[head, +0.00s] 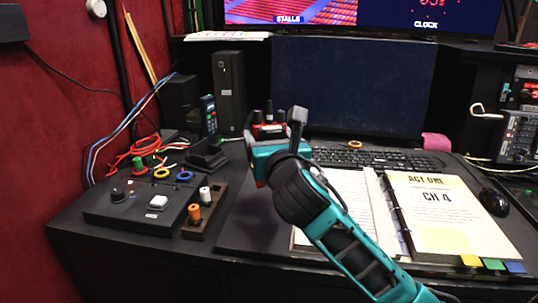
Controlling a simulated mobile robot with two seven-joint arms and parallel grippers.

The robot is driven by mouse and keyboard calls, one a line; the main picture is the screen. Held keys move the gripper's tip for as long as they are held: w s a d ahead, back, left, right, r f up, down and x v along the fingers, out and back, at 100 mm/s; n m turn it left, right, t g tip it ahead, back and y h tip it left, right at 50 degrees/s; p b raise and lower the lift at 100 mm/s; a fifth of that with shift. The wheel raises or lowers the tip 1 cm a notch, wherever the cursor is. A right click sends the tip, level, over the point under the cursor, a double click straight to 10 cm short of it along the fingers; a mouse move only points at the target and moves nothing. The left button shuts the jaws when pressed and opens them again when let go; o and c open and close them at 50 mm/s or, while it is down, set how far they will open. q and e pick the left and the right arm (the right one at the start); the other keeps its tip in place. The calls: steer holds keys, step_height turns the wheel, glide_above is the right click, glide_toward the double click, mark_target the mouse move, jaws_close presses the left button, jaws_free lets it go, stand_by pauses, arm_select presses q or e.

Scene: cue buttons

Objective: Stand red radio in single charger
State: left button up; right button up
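My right arm comes in from the bottom right, and its teal and black gripper (278,135) is over the middle of the desk. A red thing with black upright parts on top, likely the red radio (268,130), shows just behind the gripper. The gripper hides most of it, and I cannot tell whether the fingers are closed on it. A low black cradle, likely the single charger (206,156), sits to the left of the gripper. A dark radio with a blue front (209,115) stands upright just behind the cradle. My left gripper is not in view.
A black control box (130,212) with knobs and a small block with orange and white knobs (205,210) are at front left. Red and blue cables lie behind them. A keyboard (375,158), open binder (440,215) and mouse (495,202) are on the right.

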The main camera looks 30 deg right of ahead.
step_height(320, 180, up, 11)
steer(key=p, duration=0.3)
steer(key=shift+r, duration=0.8)
